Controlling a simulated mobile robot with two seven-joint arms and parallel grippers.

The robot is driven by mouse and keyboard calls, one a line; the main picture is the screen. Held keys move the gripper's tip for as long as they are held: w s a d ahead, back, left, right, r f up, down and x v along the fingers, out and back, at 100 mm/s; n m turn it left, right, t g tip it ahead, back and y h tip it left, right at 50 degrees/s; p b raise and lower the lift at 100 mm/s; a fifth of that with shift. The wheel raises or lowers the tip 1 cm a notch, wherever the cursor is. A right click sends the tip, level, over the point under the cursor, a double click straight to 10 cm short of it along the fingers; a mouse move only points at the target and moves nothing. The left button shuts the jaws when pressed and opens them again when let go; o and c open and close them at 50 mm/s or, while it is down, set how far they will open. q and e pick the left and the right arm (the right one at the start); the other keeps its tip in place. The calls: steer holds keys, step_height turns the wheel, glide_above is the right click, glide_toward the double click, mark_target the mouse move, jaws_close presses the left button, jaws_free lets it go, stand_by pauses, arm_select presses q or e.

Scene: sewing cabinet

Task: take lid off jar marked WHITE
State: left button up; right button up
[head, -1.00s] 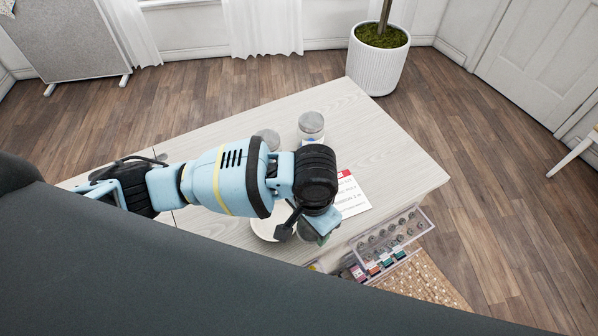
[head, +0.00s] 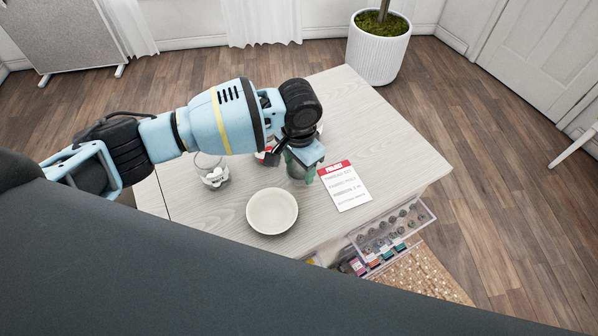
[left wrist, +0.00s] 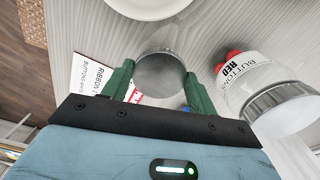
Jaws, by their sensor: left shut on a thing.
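My left gripper (head: 303,170) is shut on a grey round lid (left wrist: 160,75), held between its green fingers over the table, left of the printed card. I cannot tell whether the lid touches the tabletop. At the left a clear glass jar (head: 213,172) stands upright with its mouth open and pale contents or label low in it; its marking is too small to read. A jar marked BUTTONS RED (left wrist: 258,80) with its grey lid on stands beside the gripper; in the head view it is mostly hidden. My right gripper is not in view.
An empty white bowl (head: 272,211) stands near the table's front edge. A printed card (head: 345,190) with a red heading lies right of the gripper. An open clear drawer (head: 420,222) juts out at the front right. The table's right side is clear.

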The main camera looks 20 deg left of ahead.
mark_target(299, 169)
arm_select(q)
steer(key=shift+f, duration=1.8)
steer(key=shift+f, duration=0.1)
steer(key=o, duration=1.1)
step_height(299, 169, up, 12)
steer(key=shift+r+p, duration=0.15)
steer(key=shift+p, duration=0.55)
steer(key=shift+s, duration=0.15)
